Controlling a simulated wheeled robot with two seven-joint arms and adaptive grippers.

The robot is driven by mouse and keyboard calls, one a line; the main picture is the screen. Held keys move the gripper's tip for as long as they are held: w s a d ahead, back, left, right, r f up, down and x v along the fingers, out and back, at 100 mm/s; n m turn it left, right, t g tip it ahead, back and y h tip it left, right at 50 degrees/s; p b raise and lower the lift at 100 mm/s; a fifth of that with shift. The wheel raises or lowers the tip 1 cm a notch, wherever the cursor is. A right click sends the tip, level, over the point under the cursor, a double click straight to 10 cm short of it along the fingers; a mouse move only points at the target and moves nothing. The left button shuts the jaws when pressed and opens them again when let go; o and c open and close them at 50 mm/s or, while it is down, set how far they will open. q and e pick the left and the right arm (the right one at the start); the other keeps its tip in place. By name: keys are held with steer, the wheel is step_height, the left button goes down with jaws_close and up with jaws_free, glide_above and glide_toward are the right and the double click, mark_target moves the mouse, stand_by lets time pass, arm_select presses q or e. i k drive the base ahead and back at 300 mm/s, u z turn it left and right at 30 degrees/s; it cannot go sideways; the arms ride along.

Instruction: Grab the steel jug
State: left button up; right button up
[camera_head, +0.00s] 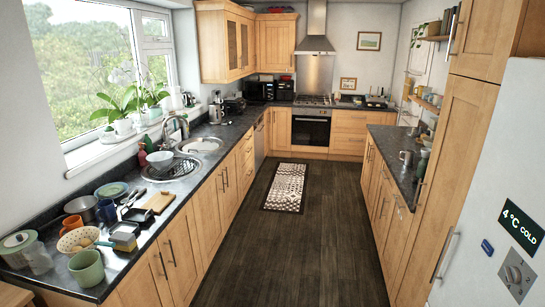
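A small steel-coloured vessel that looks like the steel jug (406,157) stands upright on the dark right counter (394,141). It is small in the view, so its handle and spout are hard to make out. Neither of my grippers is in the head view, and nothing touches the vessel.
The dark wood floor (300,245) between the counters is open, with a patterned rug (285,187) farther back. The left counter holds two round sinks (172,169), a silver kettle (215,113) and crowded dishes. A tall pale fridge (490,200) stands at the near right.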

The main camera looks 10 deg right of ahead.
mark_target(410, 154)
steer(key=i, duration=2.05)
steer(key=z, duration=0.55)
steer(key=i, duration=1.95)
steer(key=z, duration=1)
steer(key=i, duration=1.3)
steer(key=z, duration=0.35)
